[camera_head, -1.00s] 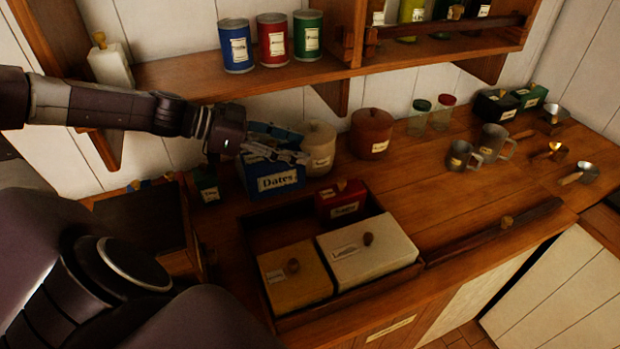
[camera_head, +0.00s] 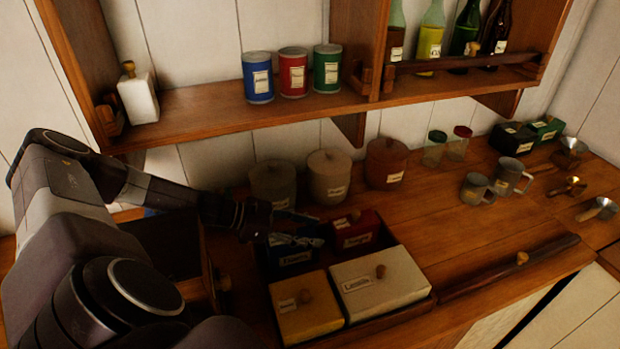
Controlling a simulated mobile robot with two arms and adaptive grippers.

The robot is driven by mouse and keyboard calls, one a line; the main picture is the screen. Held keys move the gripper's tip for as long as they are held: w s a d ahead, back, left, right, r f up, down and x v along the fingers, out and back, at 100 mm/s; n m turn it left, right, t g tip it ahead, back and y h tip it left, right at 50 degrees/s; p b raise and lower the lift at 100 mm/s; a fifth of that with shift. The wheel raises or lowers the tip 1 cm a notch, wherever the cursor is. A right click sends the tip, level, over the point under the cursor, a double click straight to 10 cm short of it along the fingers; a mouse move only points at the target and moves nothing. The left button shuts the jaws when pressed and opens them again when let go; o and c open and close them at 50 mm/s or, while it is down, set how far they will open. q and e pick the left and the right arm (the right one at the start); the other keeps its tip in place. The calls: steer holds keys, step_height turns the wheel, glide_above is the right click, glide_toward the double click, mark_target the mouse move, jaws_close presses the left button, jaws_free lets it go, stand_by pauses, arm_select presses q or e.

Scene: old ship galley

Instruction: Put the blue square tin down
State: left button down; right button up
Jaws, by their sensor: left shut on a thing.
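The blue square tin (camera_head: 297,259) with a white label is at the back left corner of the wooden tray (camera_head: 382,325), left of the red tin (camera_head: 358,239) and behind the yellow-tan tin (camera_head: 307,320). My left gripper (camera_head: 296,239) reaches in from the left and is shut on the tin's top. The gripper and dark shadow hide part of the tin. I cannot tell whether its base touches the tray floor. My right gripper is not in view.
A cream tin (camera_head: 397,290) fills the tray's front right. Grey (camera_head: 272,183), beige (camera_head: 328,188) and brown (camera_head: 386,176) canisters stand behind the tray. A shelf (camera_head: 205,113) overhangs the back. The counter right of the tray is mostly clear.

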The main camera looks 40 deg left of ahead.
arm_select(q)
steer(key=c, duration=1)
jaws_free()
steer(key=shift+s, duration=0.1)
steer(key=b+v, duration=0.3)
steer(key=v, duration=0.7)
steer(key=shift+s+a, duration=0.15)
steer(key=shift+s, duration=0.05)
steer(key=shift+s+a+r+b, duration=0.35)
steer(key=shift+s+r, duration=0.05)
steer(key=shift+s, duration=0.1)
